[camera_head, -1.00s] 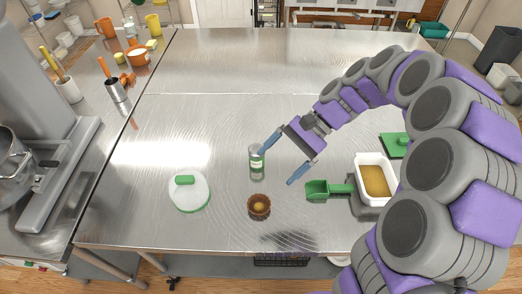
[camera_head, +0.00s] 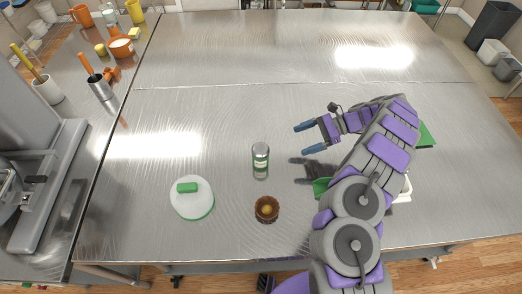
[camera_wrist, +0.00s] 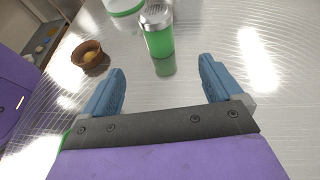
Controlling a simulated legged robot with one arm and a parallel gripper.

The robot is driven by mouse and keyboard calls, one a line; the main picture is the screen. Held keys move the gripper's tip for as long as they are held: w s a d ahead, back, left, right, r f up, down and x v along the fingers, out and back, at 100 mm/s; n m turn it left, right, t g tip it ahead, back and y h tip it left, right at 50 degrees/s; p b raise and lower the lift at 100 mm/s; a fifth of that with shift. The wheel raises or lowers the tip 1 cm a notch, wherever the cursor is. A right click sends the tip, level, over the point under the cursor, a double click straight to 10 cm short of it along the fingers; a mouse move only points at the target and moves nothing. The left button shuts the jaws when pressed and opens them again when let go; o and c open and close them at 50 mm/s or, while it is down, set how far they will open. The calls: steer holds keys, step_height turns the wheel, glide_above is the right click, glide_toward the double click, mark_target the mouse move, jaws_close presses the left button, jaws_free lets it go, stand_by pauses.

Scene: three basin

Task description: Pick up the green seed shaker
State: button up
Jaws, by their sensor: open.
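The green seed shaker (camera_head: 260,156) stands upright on the steel table, a small cylinder with a metal top and a green lower part. It also shows in the wrist view (camera_wrist: 158,32), beyond and roughly between my fingers. My gripper (camera_head: 306,139) is open and empty, to the right of the shaker and apart from it. Its two blue fingers point toward the shaker. In the wrist view my gripper (camera_wrist: 164,88) has clear table between its fingertips.
A brown bowl with something yellow (camera_head: 267,209) stands just in front of the shaker. A white round container with a green handle (camera_head: 192,198) is to the left. A green scoop (camera_head: 321,188) and a white tub (camera_head: 405,190) are partly hidden behind my arm. The table behind is clear.

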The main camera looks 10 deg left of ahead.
mark_target(261, 157)
steer(key=shift+a+f, duration=0.15)
steer(key=shift+f, duration=0.3)
steer(key=b+x, duration=0.1)
steer(key=x, duration=1)
steer(key=shift+a+b, duration=0.3)
steer(key=shift+s+a+f, duration=0.25)
steer(key=shift+s+a, duration=0.15)
steer(key=b+x, duration=0.1)
steer(key=x, duration=0.2)
steer(key=shift+s+a+r, duration=0.1)
steer(key=shift+s+a, duration=0.05)
steer(key=shift+a, duration=0.4)
steer(key=shift+d, duration=0.3)
steer(key=c, duration=0.6)
steer(key=shift+a, duration=0.15)
steer(key=c, duration=0.5)
